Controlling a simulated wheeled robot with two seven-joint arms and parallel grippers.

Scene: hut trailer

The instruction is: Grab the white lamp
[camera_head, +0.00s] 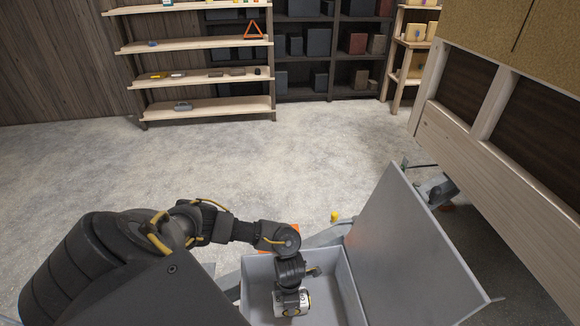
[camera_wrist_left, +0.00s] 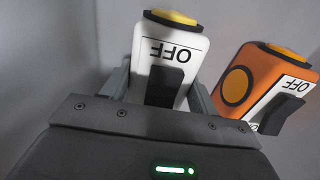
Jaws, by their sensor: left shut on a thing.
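The white lamp (camera_wrist_left: 166,66) has a yellow cap, a black switch and the word OFF on its face. In the left wrist view it stands between the two fingers of my left gripper (camera_wrist_left: 160,94), which is shut on it. In the head view my left arm reaches down into an open grey box (camera_head: 257,272), with the left gripper (camera_head: 291,302) inside. An orange and white lamp (camera_wrist_left: 264,85), also marked OFF, leans just right of the gripper. My right gripper is not in view.
The box's grey lid (camera_head: 405,245) stands open on the right. A wooden-framed trailer wall (camera_head: 500,150) is farther right. Shelves (camera_head: 195,77) with small items stand at the back. The concrete floor (camera_head: 250,160) between is clear.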

